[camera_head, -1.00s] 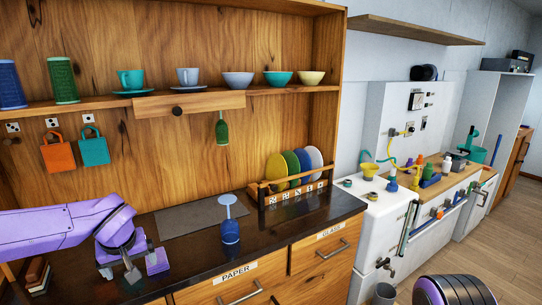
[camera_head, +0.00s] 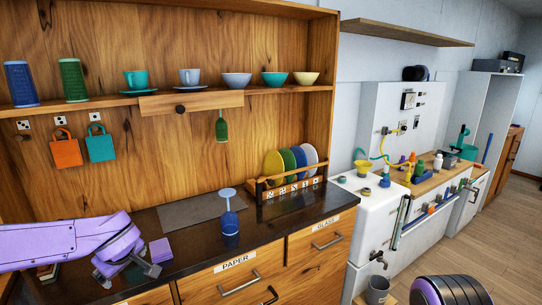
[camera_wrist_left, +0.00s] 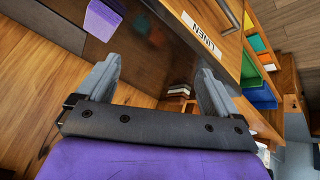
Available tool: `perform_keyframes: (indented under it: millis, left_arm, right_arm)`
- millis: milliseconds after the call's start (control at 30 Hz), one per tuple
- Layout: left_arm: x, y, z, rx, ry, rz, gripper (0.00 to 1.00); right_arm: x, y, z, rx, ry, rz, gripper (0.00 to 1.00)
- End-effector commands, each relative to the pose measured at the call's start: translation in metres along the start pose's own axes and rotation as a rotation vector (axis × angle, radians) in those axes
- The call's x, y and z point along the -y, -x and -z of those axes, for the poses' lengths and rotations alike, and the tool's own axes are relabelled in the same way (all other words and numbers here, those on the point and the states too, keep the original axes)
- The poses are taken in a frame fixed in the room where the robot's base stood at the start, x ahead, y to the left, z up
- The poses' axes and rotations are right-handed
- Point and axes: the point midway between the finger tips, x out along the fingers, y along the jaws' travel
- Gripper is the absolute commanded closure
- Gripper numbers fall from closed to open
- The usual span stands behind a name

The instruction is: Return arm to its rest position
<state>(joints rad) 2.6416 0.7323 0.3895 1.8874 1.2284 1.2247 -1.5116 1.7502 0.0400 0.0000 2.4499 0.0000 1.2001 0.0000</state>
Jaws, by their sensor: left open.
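My left arm (camera_head: 60,243) reaches in from the left in the head view, over the front left of the dark counter. My left gripper (camera_head: 130,275) is open with nothing between its fingers. A purple block (camera_head: 160,250) sits on the counter just beyond it, apart from the fingers. In the left wrist view my open gripper (camera_wrist_left: 157,78) frames empty space near the counter front, and the purple block (camera_wrist_left: 103,20) shows at the top. My right gripper is not in view.
A plate rack (camera_head: 290,187) stands at the back right. Drawers marked PAPER (camera_head: 235,263) and GLASS (camera_head: 326,223) are below.

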Motion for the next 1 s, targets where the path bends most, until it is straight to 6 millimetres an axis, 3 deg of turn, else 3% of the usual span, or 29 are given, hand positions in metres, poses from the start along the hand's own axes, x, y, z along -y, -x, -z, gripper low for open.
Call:
perform_keyframes:
  millis: [167, 267, 400, 500, 600, 700, 800, 1000]
  left_arm:
    - [0.021, -0.039, -0.03, -0.172, 0.121, -0.012, 0.06]
    - [0.053, -0.082, -0.082, -0.25, 0.122, -0.058, 0.06]
    - [0.122, -0.131, -0.18, -0.191, 0.006, -0.125, 0.06]
    - [0.184, -0.148, -0.244, -0.075, -0.127, -0.115, 0.06]
    - [0.249, -0.152, -0.296, 0.046, -0.306, -0.067, 0.06]
    - [0.304, -0.151, -0.326, 0.127, -0.452, 0.002, 0.06]
    - [0.334, -0.151, -0.34, 0.164, -0.517, 0.05, 0.06]
    - [0.334, -0.151, -0.34, 0.164, -0.517, 0.05, 0.06]
  right_arm:
    - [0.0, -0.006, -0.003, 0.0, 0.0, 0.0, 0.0]
    - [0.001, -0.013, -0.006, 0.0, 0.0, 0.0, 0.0]
    - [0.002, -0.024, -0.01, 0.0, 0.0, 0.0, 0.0]
    - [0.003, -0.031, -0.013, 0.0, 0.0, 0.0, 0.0]
    - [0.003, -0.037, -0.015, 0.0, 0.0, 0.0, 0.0]
    - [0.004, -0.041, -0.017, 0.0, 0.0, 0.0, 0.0]
    - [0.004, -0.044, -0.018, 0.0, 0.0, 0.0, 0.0]
    - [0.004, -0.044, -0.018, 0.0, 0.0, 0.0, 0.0]
